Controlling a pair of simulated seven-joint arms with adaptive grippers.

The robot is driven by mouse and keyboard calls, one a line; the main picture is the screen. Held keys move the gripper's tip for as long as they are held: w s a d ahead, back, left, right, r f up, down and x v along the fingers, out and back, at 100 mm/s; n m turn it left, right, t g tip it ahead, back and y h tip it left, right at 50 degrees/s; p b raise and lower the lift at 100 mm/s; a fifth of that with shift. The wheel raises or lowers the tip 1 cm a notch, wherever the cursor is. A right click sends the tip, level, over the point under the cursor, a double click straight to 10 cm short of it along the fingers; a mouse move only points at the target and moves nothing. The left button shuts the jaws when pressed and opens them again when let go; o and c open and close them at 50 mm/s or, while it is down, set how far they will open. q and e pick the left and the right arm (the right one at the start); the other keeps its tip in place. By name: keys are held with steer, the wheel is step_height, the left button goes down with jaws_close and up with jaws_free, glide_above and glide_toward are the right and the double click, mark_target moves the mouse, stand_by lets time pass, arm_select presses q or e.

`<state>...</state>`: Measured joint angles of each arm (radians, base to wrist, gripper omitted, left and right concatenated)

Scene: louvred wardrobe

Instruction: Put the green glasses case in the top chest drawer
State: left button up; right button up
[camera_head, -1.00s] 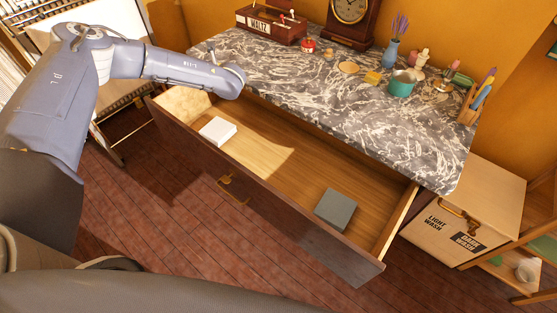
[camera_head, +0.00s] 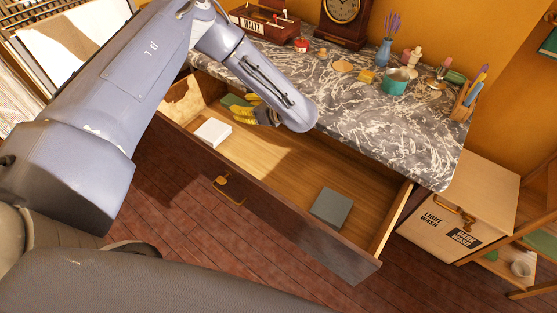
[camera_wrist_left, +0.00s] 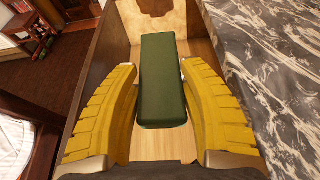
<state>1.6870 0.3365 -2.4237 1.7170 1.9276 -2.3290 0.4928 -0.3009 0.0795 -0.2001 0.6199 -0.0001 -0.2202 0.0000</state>
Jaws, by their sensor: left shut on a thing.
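The green glasses case (camera_wrist_left: 162,85) is a long dark green block between the yellow fingers of my left gripper (camera_wrist_left: 159,68) in the left wrist view. The gripper is shut on it. In the head view the case (camera_head: 236,101) and the yellow fingers of my left gripper (camera_head: 247,110) show at the left part of the open top chest drawer (camera_head: 265,144). The case is over the wooden drawer floor; I cannot tell whether it touches it. My right gripper is not in view.
A white box (camera_head: 212,132) and a grey-green box (camera_head: 330,207) lie in the drawer, with bare floor between them. The marble top (camera_head: 400,130) overhangs the drawer's back and carries a teal pot (camera_head: 395,82), a clock (camera_head: 343,20) and several small things.

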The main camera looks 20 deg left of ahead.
arm_select(q)
steer(key=shift+s+d, duration=0.15)
steer(key=shift+d, duration=0.1)
steer(key=shift+s+d+f, duration=0.1)
steer(key=shift+f, duration=0.3)
step_height(320, 180, down, 19)
steer(key=shift+r, duration=0.1)
steer(key=shift+f, duration=0.65)
steer(key=o, duration=1.2)
steer(key=shift+r, duration=0.65)
steer(key=v, duration=1.2)
